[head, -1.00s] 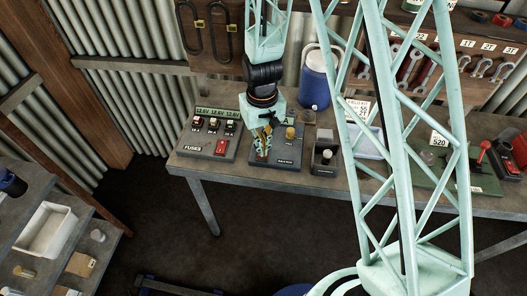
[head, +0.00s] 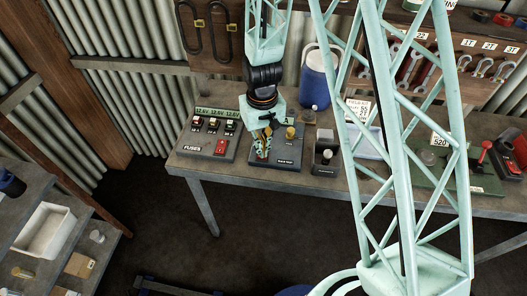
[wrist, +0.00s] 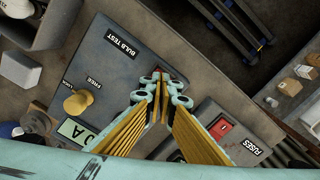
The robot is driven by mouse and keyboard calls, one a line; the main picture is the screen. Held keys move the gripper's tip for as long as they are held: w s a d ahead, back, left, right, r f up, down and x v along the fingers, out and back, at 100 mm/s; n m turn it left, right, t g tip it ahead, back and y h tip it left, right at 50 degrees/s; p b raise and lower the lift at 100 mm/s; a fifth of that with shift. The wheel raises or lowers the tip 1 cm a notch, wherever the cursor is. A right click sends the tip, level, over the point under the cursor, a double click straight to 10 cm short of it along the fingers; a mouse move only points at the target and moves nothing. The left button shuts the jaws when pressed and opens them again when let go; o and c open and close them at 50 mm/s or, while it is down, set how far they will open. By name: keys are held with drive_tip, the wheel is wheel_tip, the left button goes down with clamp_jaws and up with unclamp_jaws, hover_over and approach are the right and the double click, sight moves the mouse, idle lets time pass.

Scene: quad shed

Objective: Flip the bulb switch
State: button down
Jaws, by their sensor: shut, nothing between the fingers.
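The grey panel labelled BULB TEST (wrist: 122,42) lies on the workbench, and it also shows in the head view (head: 290,157). It carries a yellow knob (wrist: 78,102) and a small display marked A (wrist: 75,131). My gripper (wrist: 160,82) is shut and empty, with its fingertips low over this panel, on the side facing the fuse panel. In the head view my gripper (head: 263,157) points down at the panel's left part. A small reddish part shows at the fingertips in the wrist view. The fingers hide the bulb switch, and I cannot tell whether they touch it.
The FUSES panel (head: 207,140) stands close to the left, with a red switch (head: 221,147). A small dark box with a pale knob (head: 326,157) is to the right. A blue jug (head: 315,83) stands behind. The bench's front edge is near.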

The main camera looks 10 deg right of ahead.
idle(0.4)
drive_tip(key=shift+r+p, duration=1.35)
drive_tip(key=shift+r, duration=2)
drive_tip(key=shift+r, duration=0.1)
drive_tip(key=s+d+r+t+b, duration=0.1)
drive_tip(key=s+d+r+b, duration=0.25)
drive_tip(key=r, duration=0.35)
drive_tip(key=s+d+r+m+b, duration=0.1)
drive_tip(key=s+d+r+b, duration=0.1)
drive_tip(key=s+r, duration=0.35)
drive_tip(key=s+d+r+t+b, duration=0.1)
drive_tip(key=s+d+r+b, duration=0.15)
drive_tip(key=r, duration=0.55)
drive_tip(key=s+d+r+t+b, duration=0.1)
drive_tip(key=s+d+r+b, duration=0.1)
drive_tip(key=s, duration=0.8)
drive_tip(key=s+d+r+m+t+b, duration=0.1)
drive_tip(key=s+d+r+b, duration=0.1)
drive_tip(key=s, duration=0.8)
drive_tip(key=shift+s+r+b, duration=0.4)
drive_tip(key=shift+r+b, duration=0.25)
drive_tip(key=shift+b, duration=0.55)
